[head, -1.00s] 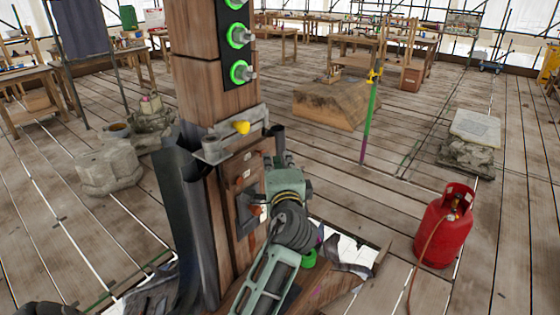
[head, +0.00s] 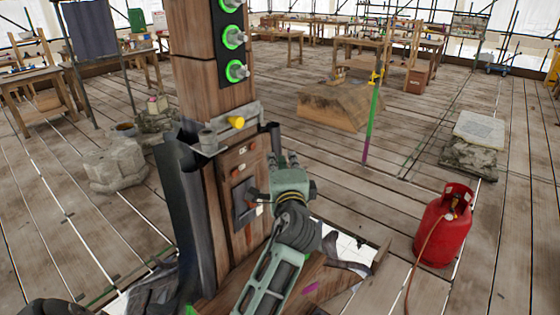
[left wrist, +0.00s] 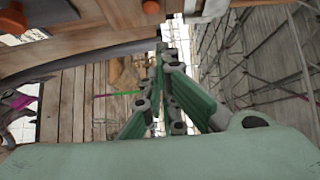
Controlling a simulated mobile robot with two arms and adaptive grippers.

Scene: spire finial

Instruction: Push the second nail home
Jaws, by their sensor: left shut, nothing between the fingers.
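The wooden post (head: 212,95) stands upright, with a panel on its lower front. Small orange-brown round heads (head: 242,169), which look like nails, show on that panel. I cannot tell which is the second nail. My left gripper (head: 282,160) is shut and empty, just right of the panel, with its fingers pointing up. Its closed fingers (left wrist: 165,62) appear apart from the heads.
A metal bracket with a yellow knob (head: 236,122) crosses the post above the panel. Green-ringed bolts (head: 237,71) sit higher up. Dark sheet metal (head: 184,220) stands along the left side. A red gas bottle (head: 444,228) stands to the right.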

